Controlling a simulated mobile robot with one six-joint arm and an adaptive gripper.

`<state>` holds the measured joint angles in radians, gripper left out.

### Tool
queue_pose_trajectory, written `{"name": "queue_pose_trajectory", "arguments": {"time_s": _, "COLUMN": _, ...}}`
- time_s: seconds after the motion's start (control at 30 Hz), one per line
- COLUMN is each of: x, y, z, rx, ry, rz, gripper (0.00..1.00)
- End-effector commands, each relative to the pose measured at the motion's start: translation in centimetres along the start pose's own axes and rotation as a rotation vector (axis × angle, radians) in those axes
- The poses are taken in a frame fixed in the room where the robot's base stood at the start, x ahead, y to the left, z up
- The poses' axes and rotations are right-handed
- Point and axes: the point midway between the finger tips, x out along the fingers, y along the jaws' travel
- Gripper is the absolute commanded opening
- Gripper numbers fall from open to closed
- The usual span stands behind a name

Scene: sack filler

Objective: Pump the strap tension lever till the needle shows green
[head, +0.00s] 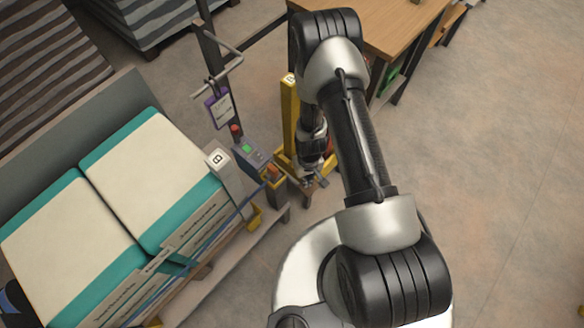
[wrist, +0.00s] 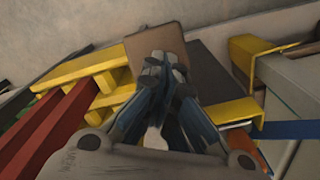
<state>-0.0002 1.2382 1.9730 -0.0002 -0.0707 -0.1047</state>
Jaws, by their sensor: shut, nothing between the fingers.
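My gripper (head: 318,182) points down beside the yellow-trimmed tension unit (head: 252,158) in the head view. In the wrist view my gripper (wrist: 165,65) has its fingers together, with nothing held between them. The fingertips show in front of a brown flat plate (wrist: 143,46); I cannot tell whether they touch it. The unit carries a small green patch and an orange-red part (head: 273,171) near my gripper. I cannot pick out the lever for certain. No needle or dial can be read in either view.
White sacks with teal edges (head: 150,180) are stacked at the left, with a blue strap (wrist: 290,130) on the wrist view's right. A yellow post (head: 290,112) stands close behind my gripper. A wooden table (head: 400,25) is at the back. Floor at the right is clear.

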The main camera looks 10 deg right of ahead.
Motion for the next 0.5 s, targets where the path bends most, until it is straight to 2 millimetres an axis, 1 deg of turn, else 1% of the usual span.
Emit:
{"name": "queue_pose_trajectory", "arguments": {"time_s": 0.03, "x": -0.8, "y": 0.0, "z": -0.1, "rx": 0.0, "ry": 0.001, "rz": 0.0, "gripper": 0.0}}
{"name": "queue_pose_trajectory", "arguments": {"time_s": 0.2, "x": -3.6, "y": 0.0, "z": 0.0, "rx": 0.0, "ry": 0.0, "rz": 0.0, "gripper": 0.0}}
{"name": "queue_pose_trajectory", "arguments": {"time_s": 0.5, "x": -8.3, "y": 0.0, "z": 0.0, "rx": 0.001, "ry": -0.001, "rz": 0.0, "gripper": 0.0}}
